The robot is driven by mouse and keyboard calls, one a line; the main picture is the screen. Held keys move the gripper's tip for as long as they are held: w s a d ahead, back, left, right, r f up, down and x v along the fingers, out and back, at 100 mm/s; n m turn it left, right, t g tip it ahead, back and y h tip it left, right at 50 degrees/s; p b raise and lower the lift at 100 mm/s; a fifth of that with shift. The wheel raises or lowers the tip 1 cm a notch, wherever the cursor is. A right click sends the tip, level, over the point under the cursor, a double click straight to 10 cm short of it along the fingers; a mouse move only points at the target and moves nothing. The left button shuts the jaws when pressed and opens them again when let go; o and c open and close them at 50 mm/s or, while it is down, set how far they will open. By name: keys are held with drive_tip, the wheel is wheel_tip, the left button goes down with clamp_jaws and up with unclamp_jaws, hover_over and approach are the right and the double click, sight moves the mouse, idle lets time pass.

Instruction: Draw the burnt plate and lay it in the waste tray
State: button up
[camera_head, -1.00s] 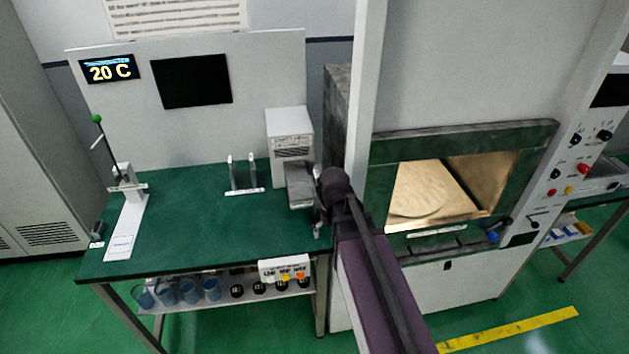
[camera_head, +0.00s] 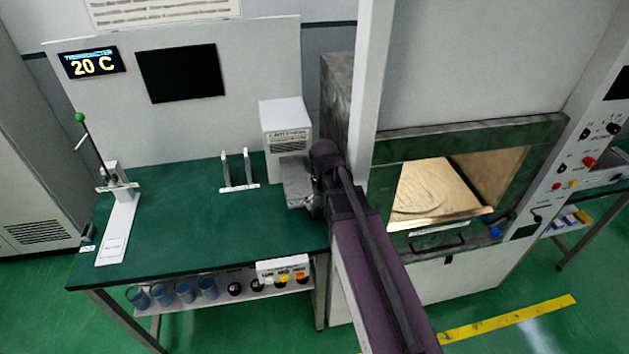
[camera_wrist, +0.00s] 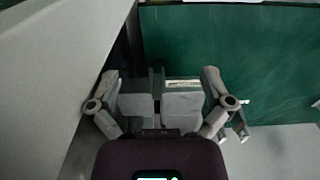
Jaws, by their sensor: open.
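My gripper (camera_wrist: 160,98) shows in the wrist view with its jaws open. Grey blocks show between its two side links; I cannot tell whether they are finger pads or parts of something beyond. A thin pale strip (camera_wrist: 183,83) lies just past them. In the head view my arm hides most of the gripper, beside a white box unit (camera_head: 287,128) with a grey metal ledge (camera_head: 296,180) at its foot. I cannot pick out the burnt plate for sure. No tray can be told for sure as the waste tray.
A green bench (camera_head: 180,225) carries an upright two-post holder (camera_head: 239,172) and a lever stand (camera_head: 118,215) at left. The lit open chamber (camera_head: 440,190) stands to the right, with a round disc shape on its floor. The bench middle is clear.

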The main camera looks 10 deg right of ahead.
drive_tip(key=w+r+p, duration=0.1)
drive_tip(key=w, duration=0.4)
drive_tip(key=w+r+p, duration=0.1)
drive_tip(key=w, duration=0.5)
drive_tip(key=w+d+r+p, duration=0.1)
drive_tip(key=w, duration=0.4)
drive_tip(key=shift+w, duration=0.3)
drive_tip(key=shift+w+d+r, duration=0.2)
drive_tip(key=shift+w+d, duration=0.1)
drive_tip(key=shift+w, duration=0.3)
drive_tip(key=shift+a+f, duration=0.1)
drive_tip(key=shift+f, duration=0.1)
wheel_tip(320, 180, down, 9)
drive_tip(key=b, duration=0.9)
drive_tip(key=shift+r, duration=0.15)
clamp_jaws()
drive_tip(key=shift+r, duration=0.15)
idle(0.4)
